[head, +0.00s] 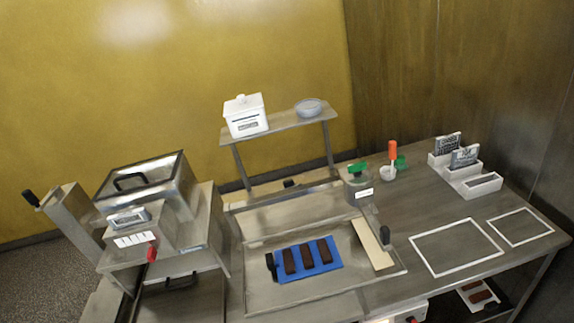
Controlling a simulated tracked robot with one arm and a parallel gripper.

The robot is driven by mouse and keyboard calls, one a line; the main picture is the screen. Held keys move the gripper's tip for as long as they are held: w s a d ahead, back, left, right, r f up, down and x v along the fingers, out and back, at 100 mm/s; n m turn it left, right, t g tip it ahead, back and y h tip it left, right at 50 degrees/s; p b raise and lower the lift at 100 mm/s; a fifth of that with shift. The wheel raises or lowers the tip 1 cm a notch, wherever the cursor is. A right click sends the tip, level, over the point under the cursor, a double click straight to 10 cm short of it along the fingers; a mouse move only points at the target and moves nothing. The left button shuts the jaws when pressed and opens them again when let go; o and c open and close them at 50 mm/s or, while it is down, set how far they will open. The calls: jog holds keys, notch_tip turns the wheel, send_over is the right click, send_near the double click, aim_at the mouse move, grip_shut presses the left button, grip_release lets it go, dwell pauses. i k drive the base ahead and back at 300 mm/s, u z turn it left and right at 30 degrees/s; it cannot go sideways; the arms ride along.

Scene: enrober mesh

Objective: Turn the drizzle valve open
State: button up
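No valve is labelled legibly, so I cannot tell for sure which part is the drizzle valve. A small grey metal pot (358,190) with a white label stands at the back right of the mesh station, and a green handle (358,168) lies across its top. A red-tipped lever (152,253) sticks out at the front of the steel machine on the left. Three dark brown bars (307,256) lie side by side on a blue mat (328,263) in the middle of the station. My gripper is not in view.
A raised shelf (282,123) behind the station holds a white lidded box (246,115) and a grey bowl (310,107). A white cup (388,173) with an orange-handled tool stands right of the pot. White-outlined areas (412,240) on the right worktop are empty.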

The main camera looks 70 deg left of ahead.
aim_at(356, 167)
jog(key=u, duration=1.2)
jog(key=k, duration=0.4)
jog(key=u, duration=0.4)
jog(key=i, duration=0.5)
jog(key=z, duration=0.1)
